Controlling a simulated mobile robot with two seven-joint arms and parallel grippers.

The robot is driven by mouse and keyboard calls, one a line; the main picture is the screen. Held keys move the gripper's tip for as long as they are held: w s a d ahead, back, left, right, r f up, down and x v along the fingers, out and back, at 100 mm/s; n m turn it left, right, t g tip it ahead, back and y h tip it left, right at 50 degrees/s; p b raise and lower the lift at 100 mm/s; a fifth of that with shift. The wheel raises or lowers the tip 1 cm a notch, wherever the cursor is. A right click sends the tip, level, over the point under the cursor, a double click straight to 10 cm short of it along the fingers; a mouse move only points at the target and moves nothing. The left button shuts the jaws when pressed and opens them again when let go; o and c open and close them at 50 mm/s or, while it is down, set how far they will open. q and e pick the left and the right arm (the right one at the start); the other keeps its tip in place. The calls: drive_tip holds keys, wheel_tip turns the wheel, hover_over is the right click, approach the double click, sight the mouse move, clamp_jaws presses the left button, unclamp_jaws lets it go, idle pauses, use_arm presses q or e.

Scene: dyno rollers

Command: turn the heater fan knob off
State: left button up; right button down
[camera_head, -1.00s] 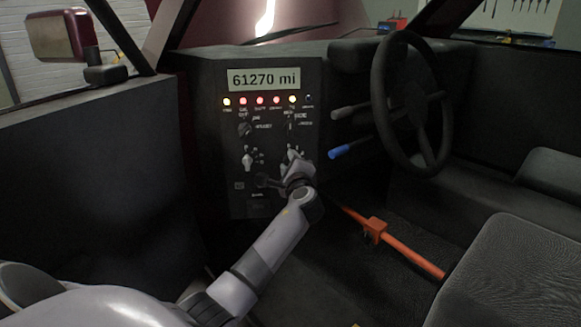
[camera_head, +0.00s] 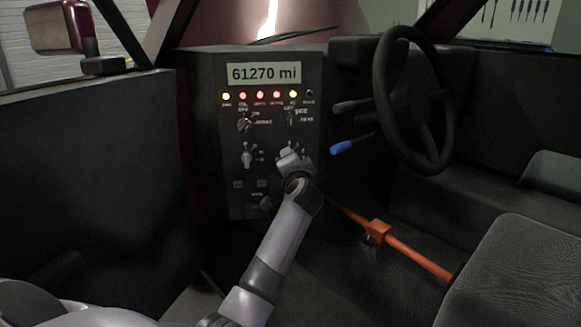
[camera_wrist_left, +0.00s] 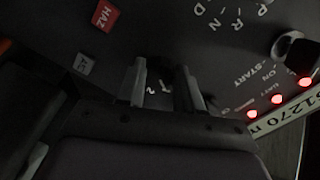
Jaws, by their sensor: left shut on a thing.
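The black control panel (camera_head: 228,125) stands upright in the middle of the car's dashboard. My left gripper (camera_head: 290,152) is at the panel's lower right knob position, and its fingers cover most of that knob. In the left wrist view the two fingers of my left gripper (camera_wrist_left: 162,85) stand on either side of small white numerals, 1 and 2, on the panel. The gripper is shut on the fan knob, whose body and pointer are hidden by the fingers. My right gripper is not in view.
Another knob (camera_head: 247,158) sits left of my gripper, and a dark knob (camera_head: 244,125) is above it. A red HAZ button (camera_wrist_left: 105,16) is near the fingers. The steering wheel (camera_head: 380,100), blue-tipped stalk (camera_head: 352,147) and orange bar (camera_head: 415,260) are to the right.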

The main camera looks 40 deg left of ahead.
use_arm(q)
drive_tip(key=shift+d+f+n+b, duration=0.1)
drive_tip(key=shift+n+b, duration=1.2)
drive_tip(key=shift+n, duration=1.5)
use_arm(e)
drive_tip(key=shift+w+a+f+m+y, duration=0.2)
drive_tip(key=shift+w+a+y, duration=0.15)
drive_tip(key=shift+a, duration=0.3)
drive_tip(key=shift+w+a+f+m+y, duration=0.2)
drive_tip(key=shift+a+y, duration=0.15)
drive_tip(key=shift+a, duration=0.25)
use_arm(q)
drive_tip(key=o, duration=1)
drive_tip(key=shift+o, duration=0.2)
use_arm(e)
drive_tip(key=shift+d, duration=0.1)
